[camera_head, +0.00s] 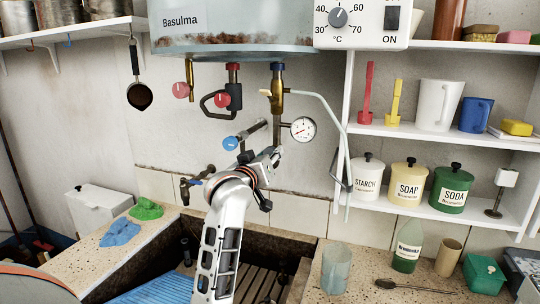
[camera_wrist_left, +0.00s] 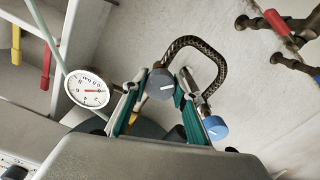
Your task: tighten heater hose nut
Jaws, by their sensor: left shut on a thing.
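My left gripper (camera_head: 273,154) reaches up to the pipework under the water heater (camera_head: 235,30). In the left wrist view its two green-edged fingers (camera_wrist_left: 158,92) stand on either side of a round grey nut (camera_wrist_left: 161,82) with a white mark line, and they are shut on it. A dark braided hose (camera_wrist_left: 205,44) curves up beside the nut and bends down towards a metal fitting near a blue knob (camera_wrist_left: 215,127). In the head view the gripper hides the nut and most of the hose. My right gripper is in neither view.
A dial gauge (camera_head: 302,128) sits close to the right of the gripper, and a blue valve knob (camera_head: 230,143) close to its left. A pale tube (camera_head: 325,106) runs down on the right. The stone trough (camera_head: 300,232) lies below; shelves (camera_head: 440,136) stand right.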

